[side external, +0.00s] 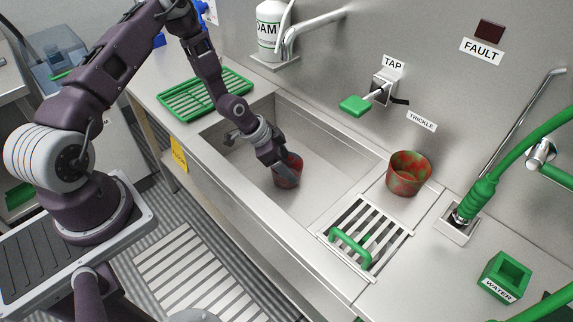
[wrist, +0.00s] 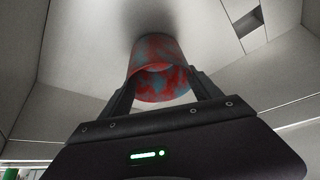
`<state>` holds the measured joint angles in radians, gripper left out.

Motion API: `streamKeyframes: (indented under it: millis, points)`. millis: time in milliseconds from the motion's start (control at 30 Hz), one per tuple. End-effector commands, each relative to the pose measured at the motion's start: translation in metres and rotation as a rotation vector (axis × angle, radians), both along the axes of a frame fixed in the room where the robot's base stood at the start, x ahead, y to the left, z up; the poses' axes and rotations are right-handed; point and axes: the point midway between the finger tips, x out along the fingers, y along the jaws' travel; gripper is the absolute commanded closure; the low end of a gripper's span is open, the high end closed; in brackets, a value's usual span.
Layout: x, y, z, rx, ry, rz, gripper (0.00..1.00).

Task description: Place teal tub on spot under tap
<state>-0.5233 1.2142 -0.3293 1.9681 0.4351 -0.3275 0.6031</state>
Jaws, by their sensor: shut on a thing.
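A small tub (side external: 288,172), mottled dark red with some teal, is in the sink basin (side external: 325,165). In the wrist view the tub (wrist: 158,66) shows red and blue-teal patches, and its open rim faces the camera. My gripper (side external: 277,162) reaches down into the basin and is shut on this tub. In the wrist view my gripper's fingers (wrist: 162,84) lie on either side of it. I cannot tell whether the tub touches the basin floor. The tap (side external: 383,90), with a green lever, is on the wall behind the basin. No marked spot is clear.
A red and green mottled tub (side external: 409,172) stands on the counter right of the basin. A slotted grate (side external: 385,216) with a green handle, a green hose (side external: 487,188) and a green WATER box (side external: 505,277) are further right. A green rack (side external: 205,93) lies left.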

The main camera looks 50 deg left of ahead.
Motion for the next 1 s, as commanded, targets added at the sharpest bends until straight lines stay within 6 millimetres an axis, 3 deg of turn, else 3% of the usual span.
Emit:
streamKeyframes:
  millis: [333,367,467,767,867,1000]
  points:
    - [0.000,0.000,-0.005,0.001,0.000,0.000,0.75]
    - [0.000,0.000,-0.005,0.001,0.000,0.000,0.22]
    - [0.000,0.000,-0.005,0.001,0.000,0.000,0.05]
    - [0.000,0.000,-0.003,0.001,0.000,0.000,0.05]
    - [-0.003,0.003,0.007,0.001,-0.003,0.001,0.05]
    - [-0.016,0.013,0.035,0.002,-0.004,0.004,0.05]
